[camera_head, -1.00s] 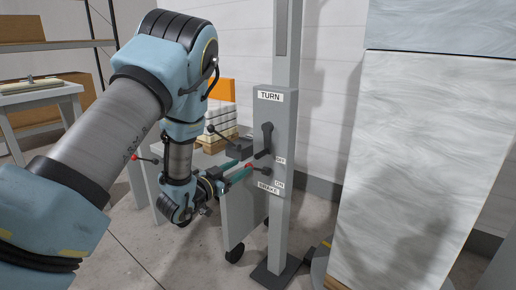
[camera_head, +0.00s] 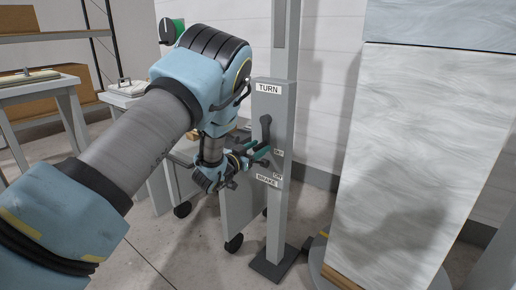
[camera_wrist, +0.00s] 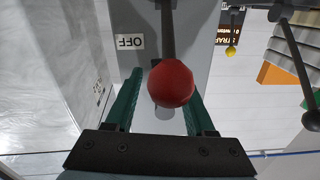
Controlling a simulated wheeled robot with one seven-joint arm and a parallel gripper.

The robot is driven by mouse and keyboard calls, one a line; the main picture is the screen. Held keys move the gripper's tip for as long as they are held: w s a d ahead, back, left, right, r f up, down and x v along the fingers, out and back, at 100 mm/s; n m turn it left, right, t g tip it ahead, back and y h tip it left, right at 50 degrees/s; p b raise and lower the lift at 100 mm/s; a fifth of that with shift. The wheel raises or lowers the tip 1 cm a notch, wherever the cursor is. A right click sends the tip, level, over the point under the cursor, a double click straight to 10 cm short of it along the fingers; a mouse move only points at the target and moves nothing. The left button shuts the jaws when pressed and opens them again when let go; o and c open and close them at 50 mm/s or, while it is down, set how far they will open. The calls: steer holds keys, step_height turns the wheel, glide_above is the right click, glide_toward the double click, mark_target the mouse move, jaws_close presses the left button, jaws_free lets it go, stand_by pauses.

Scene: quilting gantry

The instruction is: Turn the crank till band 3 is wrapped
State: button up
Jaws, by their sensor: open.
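The grey control post (camera_head: 272,105) carries a TURN label with the black crank (camera_head: 266,128) below it. Lower down are the OFF, ON and BRAKE labels. My gripper (camera_head: 262,152) is at the OFF label's height, left of the post. In the wrist view its two green fingers (camera_wrist: 160,105) are open on either side of the brake lever's red ball knob (camera_wrist: 171,84). The lever's stem runs back to the panel, with the knob beside the OFF label (camera_wrist: 130,41). Whether a finger touches the knob is unclear. The tall load (camera_head: 410,150) is at right, wrapped in pale film; no band number is readable.
At left stand a grey table (camera_head: 40,85) and a shelf with boxes. The wrist view shows a yellow knob (camera_wrist: 230,51) and a black ball-ended lever (camera_wrist: 311,120).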

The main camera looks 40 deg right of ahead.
jaws_close()
stand_by(0.4)
stand_by(1.0)
